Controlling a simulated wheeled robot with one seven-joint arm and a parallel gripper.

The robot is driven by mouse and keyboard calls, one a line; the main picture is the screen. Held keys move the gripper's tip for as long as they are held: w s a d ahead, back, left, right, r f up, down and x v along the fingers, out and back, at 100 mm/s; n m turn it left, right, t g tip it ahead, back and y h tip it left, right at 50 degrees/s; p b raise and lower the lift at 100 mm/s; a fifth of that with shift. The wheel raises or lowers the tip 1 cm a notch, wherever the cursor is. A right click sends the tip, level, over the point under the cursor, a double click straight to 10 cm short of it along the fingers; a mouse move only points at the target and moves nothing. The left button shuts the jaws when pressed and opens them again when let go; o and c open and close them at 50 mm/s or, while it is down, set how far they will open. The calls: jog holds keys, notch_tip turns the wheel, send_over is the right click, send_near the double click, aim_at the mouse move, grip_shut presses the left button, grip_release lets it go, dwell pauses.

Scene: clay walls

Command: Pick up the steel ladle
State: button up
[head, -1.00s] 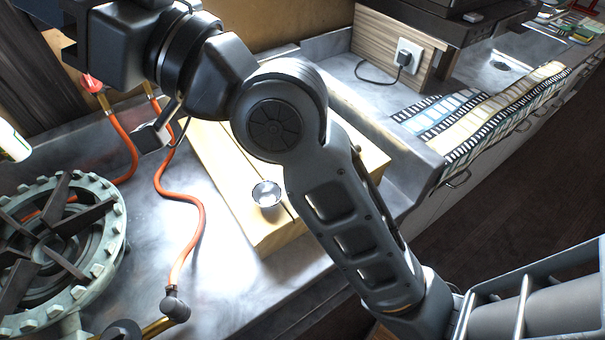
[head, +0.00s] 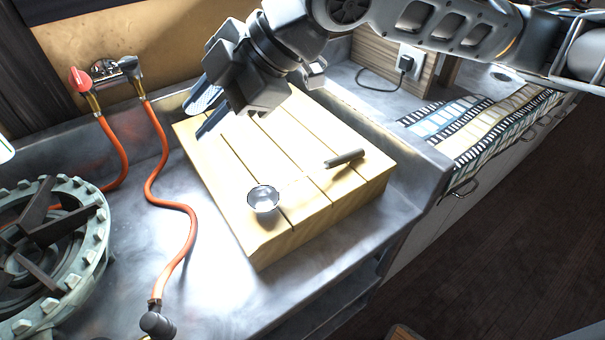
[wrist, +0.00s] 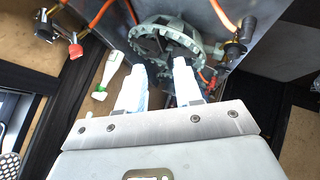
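The steel ladle (head: 264,200) lies on a pale slatted wooden board. Its round, shiny bowl is near the board's front left, and its thin shaft runs up and right to a dark grey grip (head: 345,158). My gripper (head: 206,108) hangs above the back left of the board, apart from the ladle, with its two fingers spread and nothing between them. In the wrist view my gripper (wrist: 160,82) shows two pale fingertips apart. The ladle is not seen in the wrist view.
The wooden board (head: 235,165) stands on a steel counter. A gas burner (head: 50,250) is at the left, also in the wrist view (wrist: 165,38). An orange hose (head: 170,195) runs between burner and board. A raised ledge (head: 425,165) borders the right.

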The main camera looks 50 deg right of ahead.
jog(key=s+d+f+g+h, duration=0.2)
jog(key=s+d+f+h, duration=0.3)
jog(key=d, duration=0.4)
jog(key=m+g+h+b, duration=0.2)
jog(key=g, duration=0.1)
send_over(342, 157)
jog(key=s, duration=0.2)
notch_tip(342, 157, down, 4)
jog(key=f, duration=0.2)
jog(key=w+f, duration=0.1)
jog(key=f, duration=0.2)
jog(key=w+f, duration=0.1)
jog(key=f, duration=0.1)
jog(key=shift+f, duration=0.25)
grip_shut()
